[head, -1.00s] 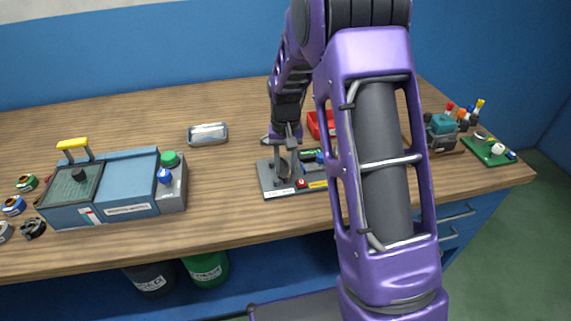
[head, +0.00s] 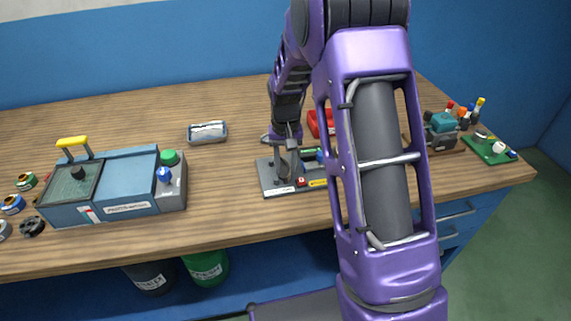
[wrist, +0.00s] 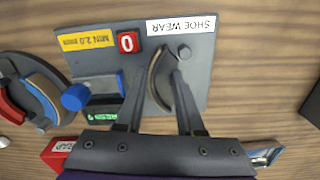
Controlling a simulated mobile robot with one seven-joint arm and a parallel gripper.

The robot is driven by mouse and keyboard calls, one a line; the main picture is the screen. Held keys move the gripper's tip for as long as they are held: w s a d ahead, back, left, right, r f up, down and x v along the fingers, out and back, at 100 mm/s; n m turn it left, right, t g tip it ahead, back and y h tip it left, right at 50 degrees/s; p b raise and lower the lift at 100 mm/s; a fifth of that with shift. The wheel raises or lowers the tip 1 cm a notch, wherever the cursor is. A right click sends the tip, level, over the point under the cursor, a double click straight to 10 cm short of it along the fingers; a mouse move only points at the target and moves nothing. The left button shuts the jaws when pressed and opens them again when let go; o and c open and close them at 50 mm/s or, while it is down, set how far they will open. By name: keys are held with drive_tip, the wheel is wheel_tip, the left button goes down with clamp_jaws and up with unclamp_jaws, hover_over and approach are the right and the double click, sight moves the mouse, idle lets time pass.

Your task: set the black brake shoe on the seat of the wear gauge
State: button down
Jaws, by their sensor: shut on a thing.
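The wear gauge (head: 268,183) is a grey plate in the middle of the bench. In the wrist view the gauge (wrist: 198,55) shows a SHOE WEAR label, a red 0 button, a blue knob and a small green display. My gripper (wrist: 159,78) is over the plate, shut on the black brake shoe (wrist: 153,82), a thin curved piece with a brownish edge, held upright between the fingers. In the head view my gripper (head: 287,167) is over the plate's left part. The seat is not clearly visible, and I cannot tell whether the shoe touches it.
A red tray (head: 314,124) lies behind the gauge, partly hidden by my arm. A metal tray (head: 208,138) stands behind left. A blue-grey machine (head: 125,190) is at left. A teal device (head: 442,124) and green board (head: 486,150) are at right. Bare bench lies left of the gauge.

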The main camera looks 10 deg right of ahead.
drive_tip(key=shift+c, duration=0.2)
unclamp_jaws()
idle(0.4)
drive_tip(key=shift+r+p, duration=2.2)
drive_tip(key=shift+r, duration=1.35)
